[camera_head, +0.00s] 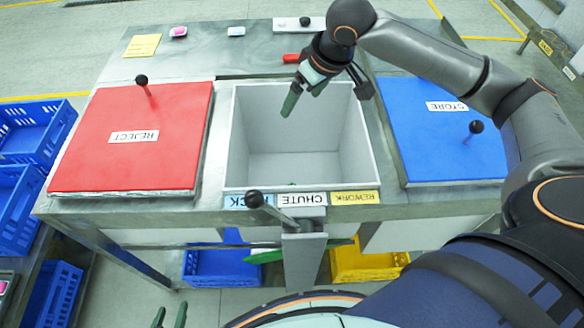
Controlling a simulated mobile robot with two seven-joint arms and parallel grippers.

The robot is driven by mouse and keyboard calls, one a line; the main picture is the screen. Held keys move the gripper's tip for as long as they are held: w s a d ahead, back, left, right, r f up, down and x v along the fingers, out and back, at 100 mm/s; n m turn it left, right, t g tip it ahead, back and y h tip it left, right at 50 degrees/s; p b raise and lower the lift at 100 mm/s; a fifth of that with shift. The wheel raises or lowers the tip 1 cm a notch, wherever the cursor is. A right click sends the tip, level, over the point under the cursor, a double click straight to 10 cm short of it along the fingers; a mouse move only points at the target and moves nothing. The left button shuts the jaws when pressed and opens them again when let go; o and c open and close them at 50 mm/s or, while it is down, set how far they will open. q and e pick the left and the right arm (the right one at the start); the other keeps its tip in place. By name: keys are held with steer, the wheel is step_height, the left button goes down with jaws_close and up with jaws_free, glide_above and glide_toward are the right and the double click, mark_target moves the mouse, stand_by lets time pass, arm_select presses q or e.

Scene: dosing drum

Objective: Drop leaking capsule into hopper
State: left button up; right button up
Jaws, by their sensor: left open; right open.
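No capsule can be told for certain. A small green bit (291,184) shows at the near inside edge of the open grey bin (236,130) mid-table, above the CHUTE label (301,200). A red hatch lid labelled REJECT (130,165) lies flat on the left; a blue lid labelled STORE (440,150) lies flat on the right. Both have black-knobbed handles. My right gripper (304,96) is open and empty, its green fingertips over the far part of the open bin. My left gripper (170,315) is open at the bottom edge, only its green tips showing.
A black-knobbed lever (254,199) stands at the bin's near side. A pink item (178,32), a pale item (236,31) and a red piece (291,58) lie at the back. Blue (215,268) and yellow (365,264) crates sit below. Blue crates stand left.

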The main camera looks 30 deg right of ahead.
steer(key=v, duration=0.5)
stand_by(0.4)
